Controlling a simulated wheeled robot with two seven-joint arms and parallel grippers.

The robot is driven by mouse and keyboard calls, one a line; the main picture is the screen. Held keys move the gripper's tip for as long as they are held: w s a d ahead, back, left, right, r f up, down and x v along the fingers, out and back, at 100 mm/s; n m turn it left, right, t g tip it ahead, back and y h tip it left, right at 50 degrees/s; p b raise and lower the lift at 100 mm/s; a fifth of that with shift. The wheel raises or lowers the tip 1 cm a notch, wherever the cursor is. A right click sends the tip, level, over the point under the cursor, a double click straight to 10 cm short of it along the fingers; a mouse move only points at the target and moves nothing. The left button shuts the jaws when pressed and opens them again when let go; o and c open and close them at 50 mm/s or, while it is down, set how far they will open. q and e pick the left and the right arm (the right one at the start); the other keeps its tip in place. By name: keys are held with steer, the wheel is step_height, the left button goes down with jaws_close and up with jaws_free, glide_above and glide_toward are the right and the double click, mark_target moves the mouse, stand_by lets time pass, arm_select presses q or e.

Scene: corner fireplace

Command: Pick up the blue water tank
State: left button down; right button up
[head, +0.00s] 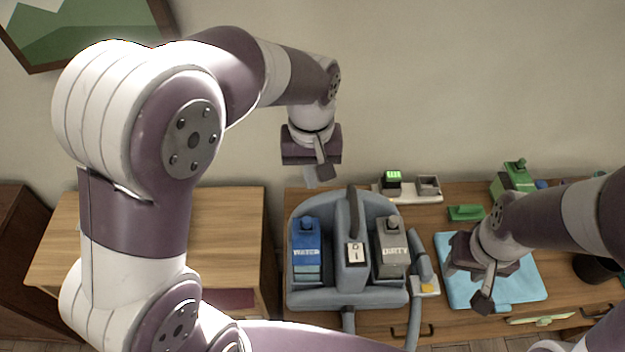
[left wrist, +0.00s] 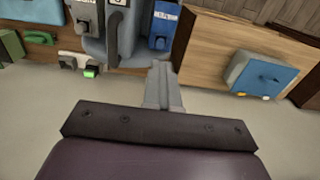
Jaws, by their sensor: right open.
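The blue water tank (head: 306,260) stands in the left bay of a grey cleaning machine (head: 350,288) on the wooden cabinet. White lettering shows on its front. It also shows near the top of the left wrist view (left wrist: 162,27). My left gripper (head: 316,177) is above and behind the machine, apart from the tank. Its fingers (left wrist: 163,84) look closed together with nothing between them. My right gripper (head: 470,280) is open and empty over the blue cloth, right of the machine.
A grey tank (head: 391,250) fills the machine's right bay, and a hose (head: 417,290) hangs beside it. Behind stand a white tray (head: 408,198) and a green-lit device (head: 391,182). The blue cloth (head: 520,280) lies at right. A lower wooden cabinet (head: 225,230) stands left.

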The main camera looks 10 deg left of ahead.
arm_select(q)
steer(key=c, duration=1.8)
jaws_free()
steer(key=shift+w, duration=0.45)
steer(key=o, duration=1.4)
steer(key=shift+s+r, duration=0.1)
steer(key=shift+s, duration=0.15)
steer(key=shift+w, duration=0.1)
